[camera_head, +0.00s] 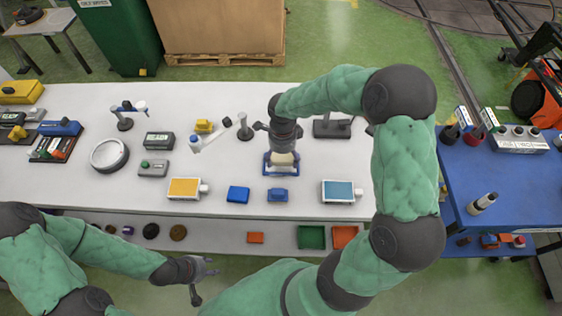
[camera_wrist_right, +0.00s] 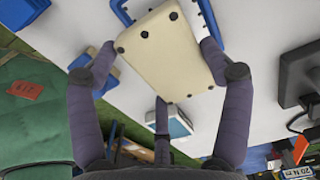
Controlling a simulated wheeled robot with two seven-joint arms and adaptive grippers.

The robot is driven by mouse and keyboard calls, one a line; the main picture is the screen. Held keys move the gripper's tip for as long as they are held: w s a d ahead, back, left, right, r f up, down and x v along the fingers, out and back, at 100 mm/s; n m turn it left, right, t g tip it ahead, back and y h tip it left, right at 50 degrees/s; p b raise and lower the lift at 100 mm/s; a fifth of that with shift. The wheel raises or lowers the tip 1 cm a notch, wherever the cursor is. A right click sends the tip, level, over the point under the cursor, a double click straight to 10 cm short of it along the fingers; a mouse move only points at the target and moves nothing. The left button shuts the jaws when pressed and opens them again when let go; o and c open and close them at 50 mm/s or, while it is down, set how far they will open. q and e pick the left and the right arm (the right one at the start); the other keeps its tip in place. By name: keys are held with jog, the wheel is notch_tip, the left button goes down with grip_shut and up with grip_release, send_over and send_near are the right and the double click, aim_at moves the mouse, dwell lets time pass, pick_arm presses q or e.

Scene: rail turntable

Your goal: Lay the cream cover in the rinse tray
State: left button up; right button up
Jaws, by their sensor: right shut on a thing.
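The cream cover (camera_head: 283,159) is a flat block with dark dots at its corners, large in the right wrist view (camera_wrist_right: 170,50). My right gripper (camera_head: 283,148) points down and is shut on it, fingers on opposite sides. A blue frame (camera_head: 281,174) lies under the cover; I cannot tell whether they touch. Two white-rimmed trays stand near the table's front edge, one with a yellow inside (camera_head: 184,188) and one with a blue inside (camera_head: 341,191). I cannot tell which is the rinse tray. My left gripper (camera_head: 206,279) is open and empty, in front of the table.
Small blue blocks (camera_head: 238,194) lie between the trays. A dark stand (camera_head: 332,128) is behind the blue-inside tray. A round dish (camera_head: 110,154) and bottle (camera_head: 195,143) stand at left. A blue table (camera_head: 500,200) is at right. A lower shelf (camera_head: 285,232) holds small parts.

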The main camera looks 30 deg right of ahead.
aim_at(281, 161)
jog(key=shift+w+f, duration=0.45)
jog(key=shift+f, duration=0.1)
jog(key=shift+w+d+f+b, duration=0.1)
jog(key=shift+f+b, duration=0.2)
jog(key=shift+f, duration=1.25)
jog(key=shift+f, duration=0.1)
jog(key=shift+f, duration=0.1)
jog(key=o, duration=1.3)
jog(key=shift+o, duration=0.2)
jog(key=shift+r, duration=0.25)
notch_tip(281, 161, up, 12)
jog(key=shift+f+p, duration=0.1)
jog(key=shift+p, duration=0.8)
